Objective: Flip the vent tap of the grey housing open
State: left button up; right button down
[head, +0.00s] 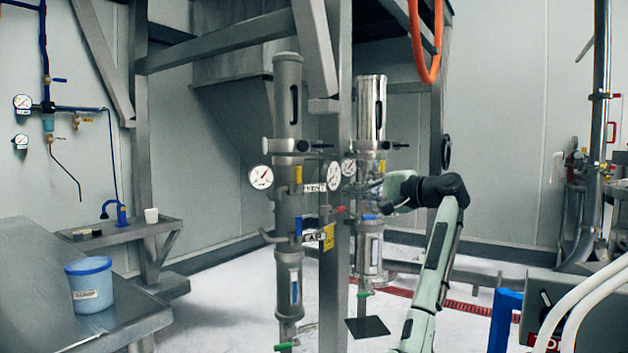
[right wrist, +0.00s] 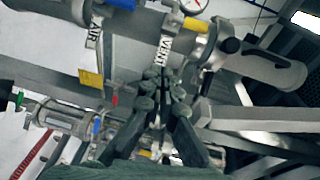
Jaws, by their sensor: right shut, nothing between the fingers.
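The grey housing (head: 288,210) is the upright matte column left of the steel post. A white VENT label (head: 314,187) hangs at its right side, beside a short yellow tap handle (head: 299,174) that looks upright. In the right wrist view the VENT label (right wrist: 166,47) and yellow handle (right wrist: 195,24) lie just beyond my fingertips. My right gripper (head: 366,187) reaches in from the right, in front of the shiny housing. In the right wrist view the gripper (right wrist: 160,82) is shut and empty, close to the label; contact cannot be told. My left gripper is out of view.
The shiny housing (head: 371,110) stands right of the steel post (head: 333,270). Pressure gauges (head: 261,177) sit by the housings. An AIR label (head: 312,237), a blue handle (head: 299,226) and a yellow tag (head: 328,237) are lower down.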

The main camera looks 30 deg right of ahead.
aim_at(298, 175)
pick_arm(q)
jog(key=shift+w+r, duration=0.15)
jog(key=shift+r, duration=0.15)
pick_arm(e)
jog(key=shift+t+y, duration=0.4)
jog(key=shift+t, duration=0.1)
jog(key=r, duration=0.2)
jog(key=s+r, duration=0.1)
jog(key=r, duration=0.1)
jog(key=shift+d, duration=0.4)
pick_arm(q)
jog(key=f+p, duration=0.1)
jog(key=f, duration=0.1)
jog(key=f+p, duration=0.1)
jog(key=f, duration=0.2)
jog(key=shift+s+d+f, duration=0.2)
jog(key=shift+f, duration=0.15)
pick_arm(e)
jog(key=w+a, duration=0.6)
jog(key=w, duration=0.3)
jog(key=shift+w+a, duration=0.15)
jog(key=shift+w, duration=0.2)
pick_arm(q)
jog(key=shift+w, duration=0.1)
pick_arm(e)
jog(key=shift+s+r, duration=0.1)
jog(key=shift+s, duration=0.05)
